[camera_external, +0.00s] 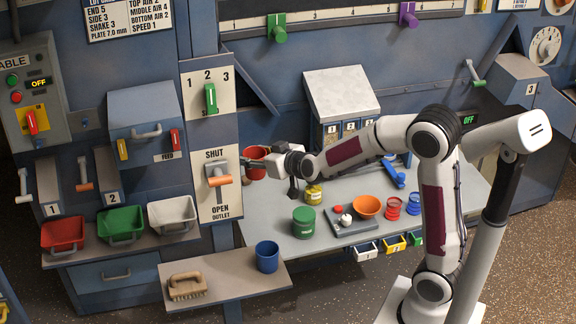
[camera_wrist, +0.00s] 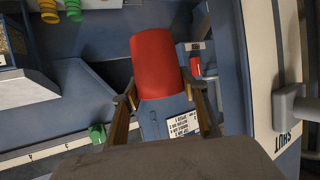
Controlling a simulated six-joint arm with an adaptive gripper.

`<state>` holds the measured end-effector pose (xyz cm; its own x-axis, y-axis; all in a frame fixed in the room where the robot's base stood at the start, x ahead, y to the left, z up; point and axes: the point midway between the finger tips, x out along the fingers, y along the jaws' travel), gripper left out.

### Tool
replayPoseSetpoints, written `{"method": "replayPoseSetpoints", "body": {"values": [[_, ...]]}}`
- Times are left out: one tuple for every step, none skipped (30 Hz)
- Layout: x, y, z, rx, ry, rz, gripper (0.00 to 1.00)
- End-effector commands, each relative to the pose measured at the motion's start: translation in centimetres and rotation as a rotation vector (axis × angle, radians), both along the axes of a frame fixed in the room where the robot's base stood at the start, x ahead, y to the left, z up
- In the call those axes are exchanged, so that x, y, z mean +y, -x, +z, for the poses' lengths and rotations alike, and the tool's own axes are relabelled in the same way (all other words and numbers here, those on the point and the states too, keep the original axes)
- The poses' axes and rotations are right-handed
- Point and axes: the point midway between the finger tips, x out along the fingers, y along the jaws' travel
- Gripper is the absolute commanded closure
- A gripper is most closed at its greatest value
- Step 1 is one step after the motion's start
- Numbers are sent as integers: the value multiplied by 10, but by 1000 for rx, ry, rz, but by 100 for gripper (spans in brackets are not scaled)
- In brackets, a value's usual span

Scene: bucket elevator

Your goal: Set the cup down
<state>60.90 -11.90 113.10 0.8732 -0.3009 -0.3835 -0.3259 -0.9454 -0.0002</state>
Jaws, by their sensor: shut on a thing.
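A red cup (camera_external: 255,163) is in my gripper (camera_external: 272,162), held up beside the outlet panel, above the left back end of the grey table (camera_external: 262,216). In the wrist view the red cup (camera_wrist: 157,62) sits between the two fingers (camera_wrist: 160,92), which close on its sides from left and right. Whether anything is inside the cup is hidden. A blue cup (camera_external: 267,256) stands upright on the low front shelf (camera_external: 225,284), apart from my gripper.
The outlet panel's lever (camera_external: 220,180) juts out just left of the held cup. A brush (camera_external: 187,286) lies on the low shelf. A green tin (camera_external: 303,221), a yellow jar (camera_external: 313,194) and a scale with an orange bowl (camera_external: 367,206) stand on the table. Its left part is clear.

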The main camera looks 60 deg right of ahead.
Motion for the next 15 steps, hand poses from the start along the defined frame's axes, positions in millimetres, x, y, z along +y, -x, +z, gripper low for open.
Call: {"method": "replayPoseSetpoints", "body": {"values": [[-6, -6, -5, 2, -1, -15, 80], [-9, -9, -8, 3, -1, -24, 80], [-13, -13, -11, 2, 0, -36, 80], [-16, -16, -14, 2, 1, -45, 80], [-20, -19, -17, 2, 0, -55, 80], [-24, -23, -21, 3, -1, -68, 80], [-28, -26, -23, 1, 0, -77, 80], [-31, -28, -26, 2, 0, -87, 80], [-35, -32, -31, 3, -1, -100, 80], [-39, -34, -34, 3, -1, -108, 80], [-42, -37, -37, 2, 0, -118, 80], [-46, -40, -41, 2, 0, -131, 80], [-50, -42, -45, 3, 0, -139, 80], [-53, -45, -48, 2, 0, -148, 80], [-57, -48, -52, 2, 0, -161, 80]]}}
